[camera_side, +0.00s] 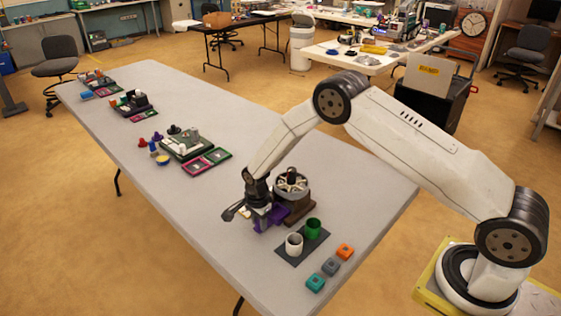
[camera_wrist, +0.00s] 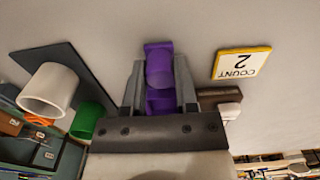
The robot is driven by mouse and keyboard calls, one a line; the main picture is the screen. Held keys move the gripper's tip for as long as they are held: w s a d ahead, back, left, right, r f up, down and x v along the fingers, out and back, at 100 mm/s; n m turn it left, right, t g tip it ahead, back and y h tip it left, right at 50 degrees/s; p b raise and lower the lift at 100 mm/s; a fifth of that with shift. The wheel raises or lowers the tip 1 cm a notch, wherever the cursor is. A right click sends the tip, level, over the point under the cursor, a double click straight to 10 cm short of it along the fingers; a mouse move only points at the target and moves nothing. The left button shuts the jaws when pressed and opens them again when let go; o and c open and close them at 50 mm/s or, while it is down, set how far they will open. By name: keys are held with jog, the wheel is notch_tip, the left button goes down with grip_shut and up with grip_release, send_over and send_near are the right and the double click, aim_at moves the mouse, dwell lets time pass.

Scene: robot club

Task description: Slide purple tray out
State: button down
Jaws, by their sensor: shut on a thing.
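The purple tray (camera_side: 267,220) is low at the table, in front of a brown base carrying a grey spoked wheel (camera_side: 291,183). In the wrist view the purple tray (camera_wrist: 159,68) lies between both fingers and shows a rounded hollow. My gripper (camera_side: 261,212) is shut on it; in the wrist view the fingers of my gripper (camera_wrist: 158,85) press at its two sides. The part of the tray toward the wrist is hidden by my gripper's body. I cannot tell how much of it is still inside the base.
A white cup (camera_side: 294,244) and a green cup (camera_side: 313,228) stand on a dark mat (camera_side: 290,259) close by on the right. Teal (camera_side: 316,284), grey (camera_side: 330,267) and orange (camera_side: 345,252) blocks lie beyond. A "COUNT 2" card (camera_wrist: 242,64) lies near the tray.

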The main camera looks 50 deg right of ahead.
aim_at(249, 237)
jog(key=shift+a, duration=2.1)
jog(key=c, duration=0.7)
grip_release()
jog(key=shift+r, duration=0.1)
jog(key=shift+r, duration=2.9)
